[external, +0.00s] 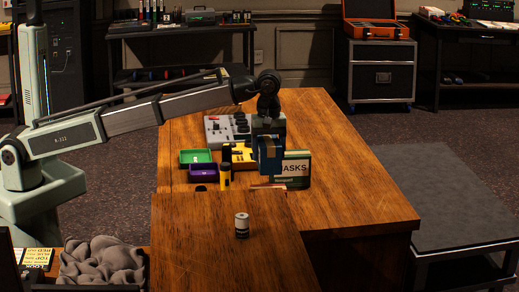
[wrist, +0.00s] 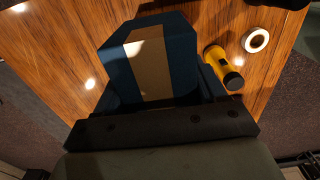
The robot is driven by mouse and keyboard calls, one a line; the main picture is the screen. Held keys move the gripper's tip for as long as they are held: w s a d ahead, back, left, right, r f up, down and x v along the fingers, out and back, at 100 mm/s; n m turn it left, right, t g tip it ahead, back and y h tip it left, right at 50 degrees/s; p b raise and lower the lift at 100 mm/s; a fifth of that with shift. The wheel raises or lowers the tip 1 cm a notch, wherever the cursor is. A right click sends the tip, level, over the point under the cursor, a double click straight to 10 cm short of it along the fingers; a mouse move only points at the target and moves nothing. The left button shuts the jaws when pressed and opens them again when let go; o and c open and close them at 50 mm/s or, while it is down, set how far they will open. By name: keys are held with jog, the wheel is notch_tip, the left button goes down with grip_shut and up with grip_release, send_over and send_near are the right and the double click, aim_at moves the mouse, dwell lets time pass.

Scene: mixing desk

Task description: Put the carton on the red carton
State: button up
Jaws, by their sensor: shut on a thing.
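My gripper (external: 268,146) is shut on a blue carton (external: 271,163) with a tan band and holds it over the desk, in front of a green and white MASKS box. In the wrist view the blue carton (wrist: 147,65) fills the middle, between the fingers. A small red and white edge (external: 268,187) shows below the carton in the external view, mostly hidden behind the nearer desktop. I cannot tell whether it is the red carton. No red carton shows in the wrist view.
The MASKS box (external: 293,170) stands just right of the held carton. A white-topped cylinder (external: 242,228) stands nearer. The right desktop is clear.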

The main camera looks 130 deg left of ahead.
aim_at(269, 140)
jog(key=shift+f, duration=3.1)
jog(key=shift+f, duration=0.2)
jog(key=o, duration=1.2)
jog(key=shift+o, duration=0.2)
notch_tip(269, 140, up, 12)
jog(key=shift+r, duration=0.2)
